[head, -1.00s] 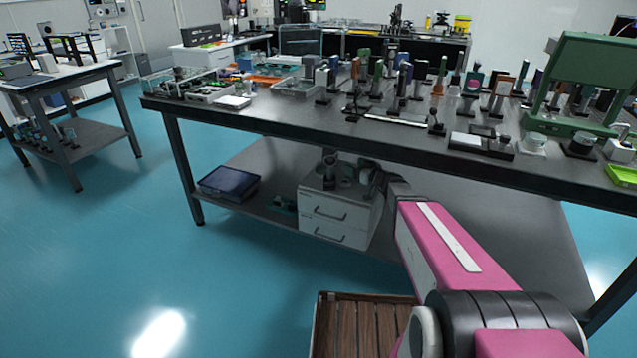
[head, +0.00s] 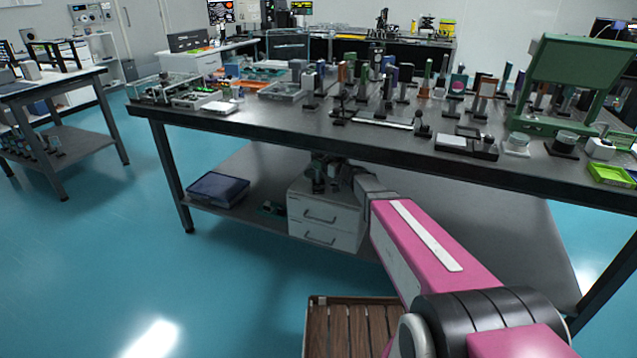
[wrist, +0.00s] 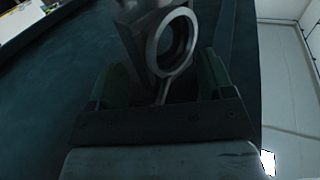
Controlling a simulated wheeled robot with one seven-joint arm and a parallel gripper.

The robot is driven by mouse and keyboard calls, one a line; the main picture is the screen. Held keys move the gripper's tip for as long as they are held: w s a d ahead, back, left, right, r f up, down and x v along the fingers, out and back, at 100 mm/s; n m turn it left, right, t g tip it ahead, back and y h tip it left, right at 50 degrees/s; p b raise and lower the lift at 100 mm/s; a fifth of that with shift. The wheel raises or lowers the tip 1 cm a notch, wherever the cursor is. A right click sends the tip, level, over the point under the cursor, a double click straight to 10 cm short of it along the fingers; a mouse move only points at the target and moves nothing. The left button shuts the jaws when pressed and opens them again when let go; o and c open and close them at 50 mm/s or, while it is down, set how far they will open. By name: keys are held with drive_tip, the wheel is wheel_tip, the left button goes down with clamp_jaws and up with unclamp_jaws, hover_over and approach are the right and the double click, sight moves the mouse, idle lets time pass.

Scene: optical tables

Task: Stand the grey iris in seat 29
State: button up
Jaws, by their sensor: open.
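A grey iris (wrist: 153,52), a ring with a thin lever, shows large and dark in the wrist view. It is right in front of my gripper (wrist: 163,78), whose green fingers are apart on either side of its lower part. I cannot tell whether either finger touches it. In the head view my gripper (head: 328,172) is small and dim under the table, just above the white drawer unit. The iris cannot be made out clearly there. I cannot read any seat number, so seat 29 is not identified.
The white drawer unit (head: 324,218) stands on the lower shelf (head: 262,215) beside a dark blue bin (head: 218,188). The tabletop (head: 270,118) above is close overhead and holds many posts and mounts. A green frame (head: 578,65) stands at right.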

drive_tip(key=shift+w+a, duration=0.25)
drive_tip(key=shift+w, duration=0.05)
clamp_jaws()
drive_tip(key=shift+r, duration=0.1)
